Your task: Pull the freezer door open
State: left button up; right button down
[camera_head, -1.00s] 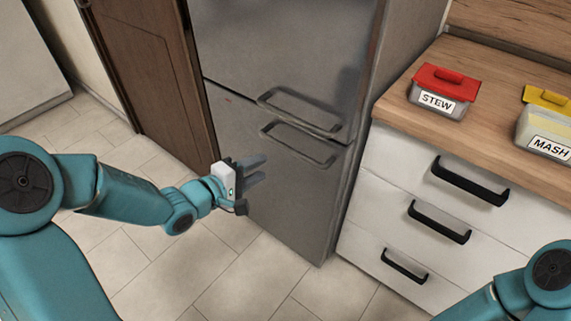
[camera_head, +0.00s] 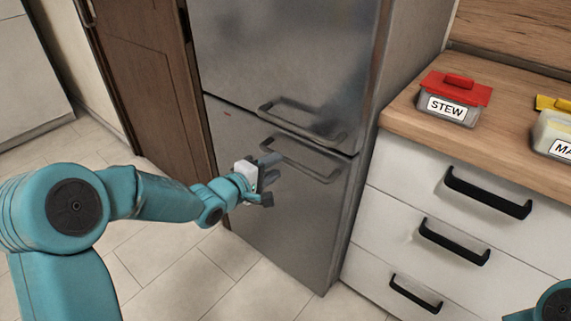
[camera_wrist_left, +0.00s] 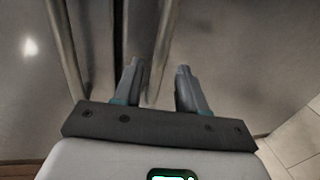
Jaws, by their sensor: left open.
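The steel fridge-freezer has an upper door and a lower freezer door (camera_head: 300,225), both shut. The lower door has a horizontal bar handle (camera_head: 318,168) near its top edge, just under the upper door's handle (camera_head: 300,125). My left gripper (camera_head: 275,166) is open and empty, in front of the lower door by the left end of its handle. In the left wrist view the open fingers (camera_wrist_left: 158,75) point at the steel front, and a bar (camera_wrist_left: 163,45) lies ahead between their tips. I cannot tell whether they touch it. My right gripper is out of view.
White drawers (camera_head: 400,220) with black handles stand right of the fridge. On the wooden counter (camera_head: 410,105) sit a red-lidded STEW container (camera_head: 450,100) and a yellow-lidded one (camera_head: 555,125). A brown door (camera_head: 150,75) is at left. The tiled floor before the fridge is clear.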

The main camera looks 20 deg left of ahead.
aim_at(284, 161)
pick_arm(q)
jog(key=x, duration=0.5)
jog(key=shift+w+d+b, duration=0.1)
jog(key=shift+w+b, duration=0.1)
jog(key=shift+b, duration=0.1)
grip_shut()
